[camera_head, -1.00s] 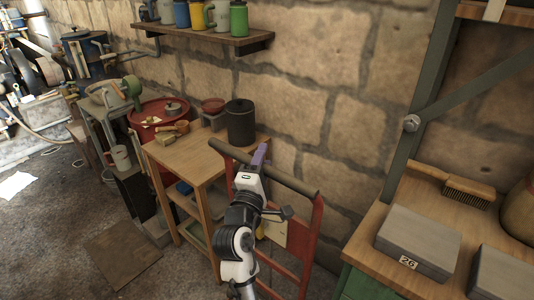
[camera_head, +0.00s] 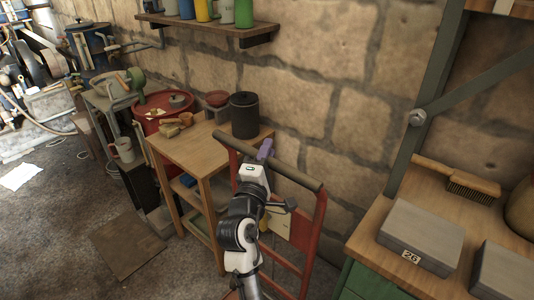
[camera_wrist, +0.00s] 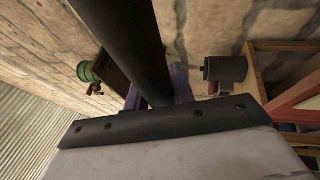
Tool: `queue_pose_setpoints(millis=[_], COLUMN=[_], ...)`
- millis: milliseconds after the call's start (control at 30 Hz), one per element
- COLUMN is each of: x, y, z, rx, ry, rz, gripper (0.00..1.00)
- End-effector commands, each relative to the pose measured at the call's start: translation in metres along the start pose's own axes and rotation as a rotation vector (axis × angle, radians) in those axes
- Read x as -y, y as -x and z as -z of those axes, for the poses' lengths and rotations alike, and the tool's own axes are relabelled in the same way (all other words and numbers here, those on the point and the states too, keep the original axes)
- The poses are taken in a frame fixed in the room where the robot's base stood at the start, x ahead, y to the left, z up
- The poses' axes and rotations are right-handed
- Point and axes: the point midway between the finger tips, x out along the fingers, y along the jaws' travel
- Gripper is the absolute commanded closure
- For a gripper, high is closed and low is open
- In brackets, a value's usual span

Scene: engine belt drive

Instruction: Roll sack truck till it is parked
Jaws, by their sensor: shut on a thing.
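The sack truck (camera_head: 312,238) has a red frame and a dark crossbar handle (camera_head: 300,178). It stands upright between a small wooden table and a workbench, near the stone wall. My gripper (camera_head: 265,150), with purple fingers, is shut on the handle, left of its middle. In the wrist view the handle (camera_wrist: 122,35) runs between the two fingers of my gripper (camera_wrist: 158,95). My arm hides part of the truck's frame, and its wheels and foot are out of sight.
The wooden table (camera_head: 193,150) with a black canister (camera_head: 244,115) stands close at the truck's left. The workbench (camera_head: 371,222) with grey boxes is close at the right. The stone wall (camera_head: 320,85) is behind. Open floor (camera_head: 60,235) lies left, with a flat board (camera_head: 127,247).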

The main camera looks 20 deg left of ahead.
Motion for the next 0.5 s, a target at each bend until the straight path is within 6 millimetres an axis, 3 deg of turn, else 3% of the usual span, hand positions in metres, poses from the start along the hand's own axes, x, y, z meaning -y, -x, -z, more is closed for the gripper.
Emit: queue_pose_setpoints(millis=[267,500], x=[0.006,0.024], y=[-0.035,-0.102], z=[-0.016,-0.044], rx=[0.006,0.007], ry=[0.003,0.003], rz=[-0.001,-0.002], gripper=[1.0,1.0])
